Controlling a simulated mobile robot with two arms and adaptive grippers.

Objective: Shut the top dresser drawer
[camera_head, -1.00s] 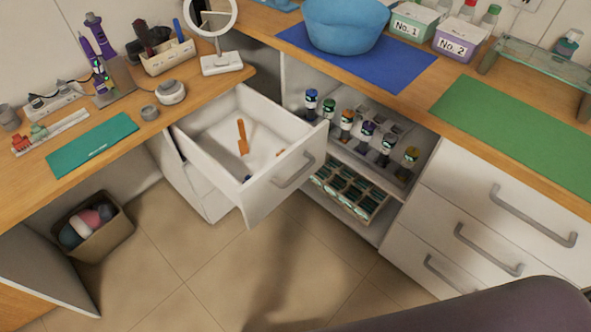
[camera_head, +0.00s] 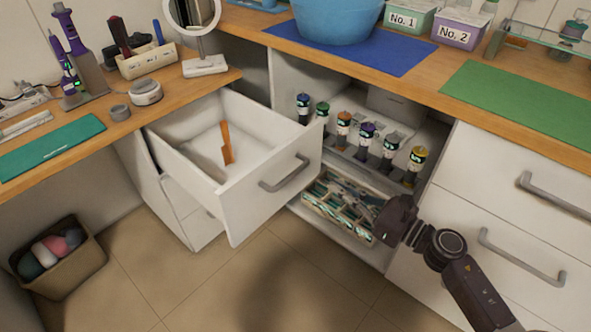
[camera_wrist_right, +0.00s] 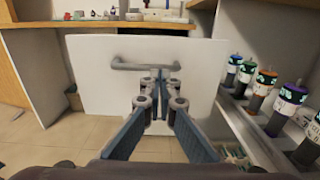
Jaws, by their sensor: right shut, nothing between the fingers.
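The top dresser drawer (camera_head: 248,207) is white and pulled well out from under the left wooden counter. Its grey bar handle (camera_head: 285,174) is on the front panel. An orange item (camera_head: 226,142) lies inside it. My right gripper (camera_head: 352,196) is shut and empty, to the right of the drawer front and apart from it in the head view. In the right wrist view the drawer front (camera_wrist_right: 95,80) faces the camera, with the handle (camera_wrist_right: 146,65) beyond my closed fingertips (camera_wrist_right: 160,78). Contact with the panel cannot be told. My left gripper is not in view.
An open shelf with several bottles (camera_head: 367,140) and a lower tray (camera_head: 340,216) stands right of the drawer, close to my right arm. Closed white drawers (camera_head: 470,185) are farther right. A basket (camera_head: 60,262) stands at left. The floor below the drawer is clear.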

